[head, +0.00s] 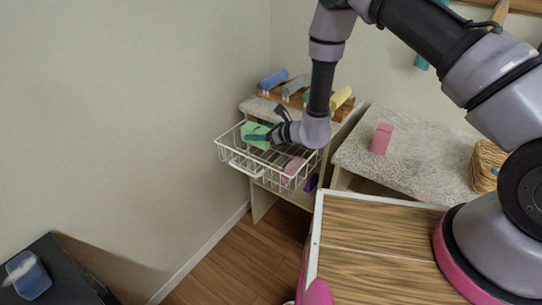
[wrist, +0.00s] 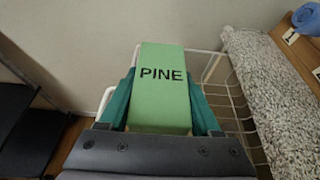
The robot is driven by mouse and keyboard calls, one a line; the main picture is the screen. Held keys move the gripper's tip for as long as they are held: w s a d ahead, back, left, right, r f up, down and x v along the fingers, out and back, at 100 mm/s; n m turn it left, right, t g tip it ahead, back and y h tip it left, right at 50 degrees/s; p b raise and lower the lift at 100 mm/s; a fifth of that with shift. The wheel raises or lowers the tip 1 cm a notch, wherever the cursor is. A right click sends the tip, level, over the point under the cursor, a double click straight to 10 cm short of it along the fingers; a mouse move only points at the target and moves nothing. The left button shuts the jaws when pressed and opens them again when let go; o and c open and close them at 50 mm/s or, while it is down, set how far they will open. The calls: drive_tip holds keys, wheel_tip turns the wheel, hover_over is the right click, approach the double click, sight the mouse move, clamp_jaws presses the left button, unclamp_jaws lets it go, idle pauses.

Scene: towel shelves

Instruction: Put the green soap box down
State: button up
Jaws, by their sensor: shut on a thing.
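The green soap box (wrist: 160,85) fills the middle of the wrist view, with the word PINE on its face. My gripper (wrist: 162,105) is shut on it, with one teal finger on each side. In the head view the green soap box (head: 256,135) is at the back left part of the white wire basket (head: 240,165), partly covered by my gripper (head: 258,138). I cannot tell whether the box touches the basket floor. The basket also shows behind the box in the wrist view (wrist: 212,68).
A pink object (head: 293,170) lies in the basket's right part. Rolled towels, blue (head: 273,79), grey (head: 295,85) and yellow (head: 341,97), lie on the shelf behind. A pink box (head: 382,138) stands on the speckled counter (head: 430,160), with a wicker basket (head: 487,165) to its right.

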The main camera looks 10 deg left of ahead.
wheel_tip(320, 180, down, 10)
drive_tip(key=shift+w+r, duration=0.1)
idle(0.4)
drive_tip(key=shift+f, duration=0.45)
